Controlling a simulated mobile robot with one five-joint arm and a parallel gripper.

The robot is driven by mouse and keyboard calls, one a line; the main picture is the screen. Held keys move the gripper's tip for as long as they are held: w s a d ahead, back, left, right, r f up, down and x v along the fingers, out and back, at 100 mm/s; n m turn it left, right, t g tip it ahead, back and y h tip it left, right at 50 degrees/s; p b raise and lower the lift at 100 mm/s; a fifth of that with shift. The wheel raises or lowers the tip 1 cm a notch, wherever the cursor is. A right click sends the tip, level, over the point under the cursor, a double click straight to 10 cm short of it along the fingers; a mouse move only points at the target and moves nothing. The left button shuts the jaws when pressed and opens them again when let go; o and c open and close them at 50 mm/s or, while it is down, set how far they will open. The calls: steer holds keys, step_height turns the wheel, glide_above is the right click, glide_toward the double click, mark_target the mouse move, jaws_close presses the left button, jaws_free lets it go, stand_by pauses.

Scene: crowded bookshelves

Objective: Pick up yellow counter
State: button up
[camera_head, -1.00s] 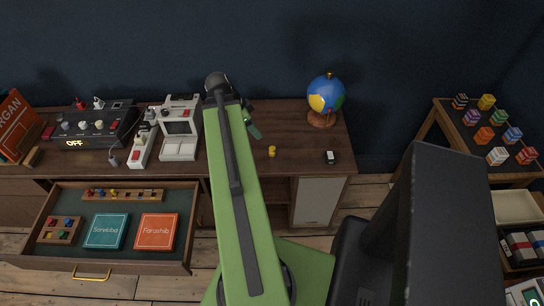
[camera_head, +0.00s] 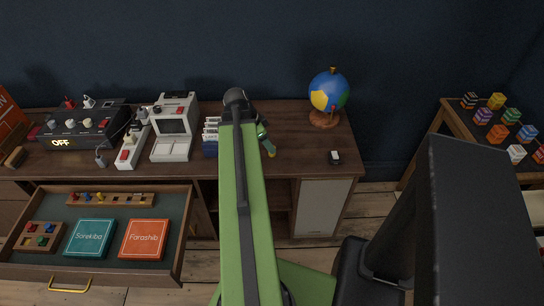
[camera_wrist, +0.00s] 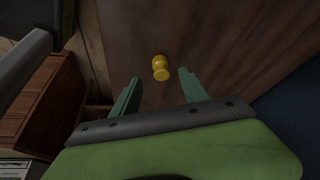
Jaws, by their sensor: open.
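The yellow counter (camera_wrist: 161,68) is a small, rounded peg-like piece on the dark brown desktop. In the wrist view it lies just ahead of my gripper (camera_wrist: 159,76), between the lines of the two green fingers and clear of both. The fingers are apart with nothing between them. In the head view my gripper (camera_head: 267,144) hangs over the desk at the end of the green arm, left of the globe. There the finger hides most of the counter.
A globe (camera_head: 328,94) stands right of my gripper, with a small black-and-white item (camera_head: 335,157) near the desk's front edge. A grey-white device (camera_head: 174,130) and control box (camera_head: 78,128) stand left. The open drawer (camera_head: 168,234) holds two boxes. Desktop between globe and gripper is clear.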

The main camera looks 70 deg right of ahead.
steer(key=b+x, duration=0.4)
steer(key=x, duration=0.1)
steer(key=shift+d+f+b, duration=0.15)
steer(key=shift+b, duration=0.15)
jaws_close()
